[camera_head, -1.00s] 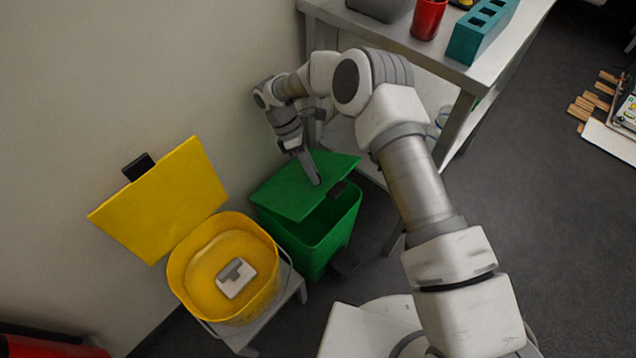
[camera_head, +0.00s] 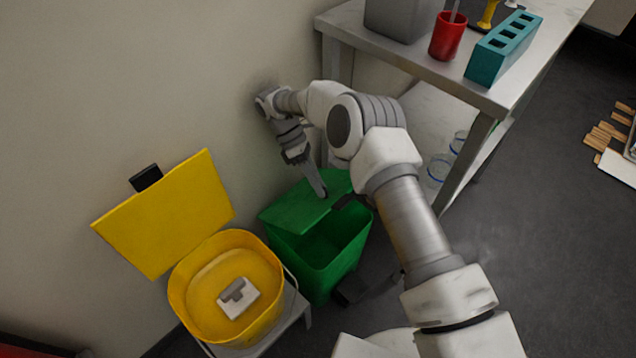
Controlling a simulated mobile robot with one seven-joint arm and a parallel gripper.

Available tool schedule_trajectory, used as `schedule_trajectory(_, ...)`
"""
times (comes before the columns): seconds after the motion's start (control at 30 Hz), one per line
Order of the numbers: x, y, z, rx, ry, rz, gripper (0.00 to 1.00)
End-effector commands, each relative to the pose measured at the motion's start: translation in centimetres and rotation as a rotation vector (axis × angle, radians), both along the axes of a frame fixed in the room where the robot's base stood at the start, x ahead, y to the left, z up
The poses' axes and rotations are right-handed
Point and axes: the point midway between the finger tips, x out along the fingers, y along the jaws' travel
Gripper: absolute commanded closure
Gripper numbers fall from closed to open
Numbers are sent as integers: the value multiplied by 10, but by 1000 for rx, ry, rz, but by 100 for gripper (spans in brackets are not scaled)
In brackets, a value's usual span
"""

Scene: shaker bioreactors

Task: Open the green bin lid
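The green bin (camera_head: 322,268) stands on the floor against the wall, between the yellow bucket and the table. Its green lid (camera_head: 298,208) is partly raised and tilted, and part of the bin's inside shows below it. My gripper (camera_head: 322,192) points down at the lid, its fingertips at or very near the lid's upper side by the dark handle (camera_head: 345,202). Whether the fingertips touch the lid cannot be told. The fingers look close together, but the gap between them is too small to make out.
The yellow bucket (camera_head: 178,306), its yellow lid (camera_head: 165,215) standing open, is on a low stool left of the bin. A metal table (camera_head: 350,27) at upper right carries a grey container (camera_head: 398,18), red cup (camera_head: 447,38) and teal rack (camera_head: 503,47). Dark floor lies at right.

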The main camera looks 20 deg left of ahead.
Motion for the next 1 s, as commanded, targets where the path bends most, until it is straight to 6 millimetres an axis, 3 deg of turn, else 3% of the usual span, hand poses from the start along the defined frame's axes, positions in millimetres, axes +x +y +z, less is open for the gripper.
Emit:
schedule_trajectory(0.03, 0, -1, 0, -2, 2, 1, 61)
schedule_trajectory(0.13, 0, 0, 0, -1, 1, 0, 43)
schedule_trajectory(0.17, 0, 0, 0, -1, 1, 0, 41)
schedule_trajectory(0.47, 0, 0, 2, 1, -1, 0, 41)
schedule_trajectory(0.57, 0, 0, 11, 2, -2, 0, 41)
schedule_trajectory(0.73, 0, 0, 45, 1, -2, 1, 41)
schedule_trajectory(1.0, 6, -42, 70, -1, 0, -2, 41)
